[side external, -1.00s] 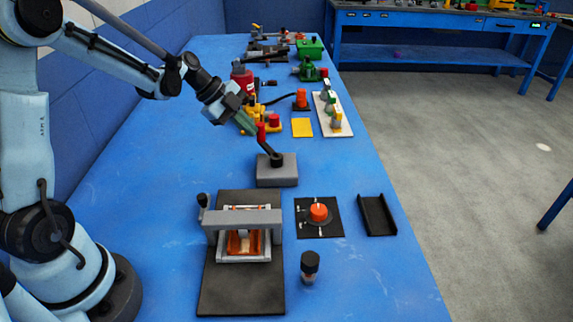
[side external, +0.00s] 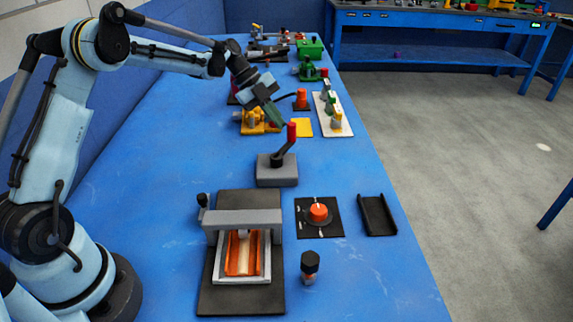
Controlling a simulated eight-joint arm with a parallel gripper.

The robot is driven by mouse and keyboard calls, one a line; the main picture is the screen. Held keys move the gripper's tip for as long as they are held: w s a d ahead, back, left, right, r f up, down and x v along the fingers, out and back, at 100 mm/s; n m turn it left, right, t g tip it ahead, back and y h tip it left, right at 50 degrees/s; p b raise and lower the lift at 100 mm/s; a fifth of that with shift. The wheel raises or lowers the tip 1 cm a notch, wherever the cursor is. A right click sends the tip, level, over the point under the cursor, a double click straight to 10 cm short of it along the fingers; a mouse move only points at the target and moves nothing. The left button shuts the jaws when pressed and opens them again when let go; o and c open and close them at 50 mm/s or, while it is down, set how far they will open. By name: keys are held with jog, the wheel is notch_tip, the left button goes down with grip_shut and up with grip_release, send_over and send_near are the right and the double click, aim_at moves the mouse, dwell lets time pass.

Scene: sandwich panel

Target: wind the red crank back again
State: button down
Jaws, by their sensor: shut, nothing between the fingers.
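The red crank handle (side external: 291,131) stands on a black crank arm (side external: 284,148) that leans up and to the right from a grey base block (side external: 277,172) on the blue table. My gripper (side external: 284,123) is shut and empty. Its tips point down at the upper left side of the red handle, very close to it; I cannot tell whether they touch. The fingertips are small and partly merge with the handle in this view.
In front is a black plate (side external: 212,296) with a grey bridge (side external: 240,218) over a tray holding orange-brown pieces (side external: 240,262). An orange knob (side external: 319,212), a black channel (side external: 376,214) and a black-capped bottle (side external: 309,266) stand right of it. The table left of the crank is clear.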

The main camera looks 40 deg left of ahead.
jog(key=w+d+m+g, duration=0.2)
jog(key=d+m, duration=0.2)
jog(key=d, duration=0.5)
jog(key=shift+m+g+h, duration=0.3)
jog(key=shift+g, duration=0.1)
dwell(0.6)
jog(key=shift+r, duration=0.1)
